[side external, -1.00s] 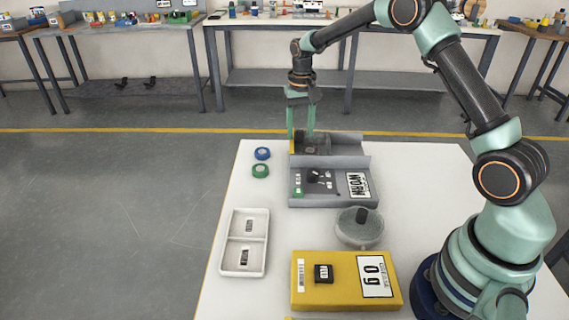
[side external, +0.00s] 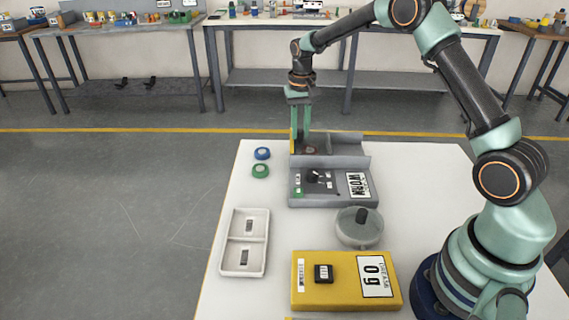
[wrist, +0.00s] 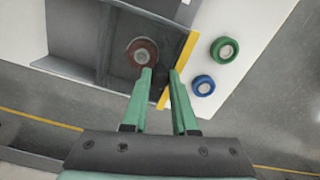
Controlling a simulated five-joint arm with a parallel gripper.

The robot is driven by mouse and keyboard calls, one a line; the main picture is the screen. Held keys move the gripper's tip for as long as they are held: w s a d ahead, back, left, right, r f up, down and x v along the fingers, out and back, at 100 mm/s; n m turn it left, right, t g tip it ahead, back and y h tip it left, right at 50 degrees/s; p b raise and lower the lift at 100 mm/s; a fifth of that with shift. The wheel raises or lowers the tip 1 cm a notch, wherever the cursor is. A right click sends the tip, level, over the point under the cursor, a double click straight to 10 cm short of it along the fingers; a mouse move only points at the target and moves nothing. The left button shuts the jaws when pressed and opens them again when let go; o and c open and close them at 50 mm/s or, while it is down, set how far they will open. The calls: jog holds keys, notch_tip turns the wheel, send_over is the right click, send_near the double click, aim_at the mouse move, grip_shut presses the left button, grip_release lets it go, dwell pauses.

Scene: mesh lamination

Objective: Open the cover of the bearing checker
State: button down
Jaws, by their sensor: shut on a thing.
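The bearing checker (side external: 335,200) is a grey unit on the white table, with a "WORN" display, a black knob and a green-marked slot at its front. Its back left compartment has a yellow strip (wrist: 187,50) along one edge, which appears to belong to the cover. A reddish-brown round part (wrist: 142,55) shows inside that compartment in the wrist view. My gripper (side external: 300,148) points down at the compartment's left side, its fingers drawn close together at the yellow edge. It is shut on what seems to be the cover's edge; the gripped part is mostly hidden by the fingers.
A blue ring (side external: 262,153) and a green ring (side external: 260,171) lie left of the checker.

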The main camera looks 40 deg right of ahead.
dwell(0.7)
jog(key=s+d, duration=0.7)
jog(key=shift+d+r, duration=0.1)
jog(key=c, duration=0.7)
grip_release()
notch_tip(320, 180, up, 12)
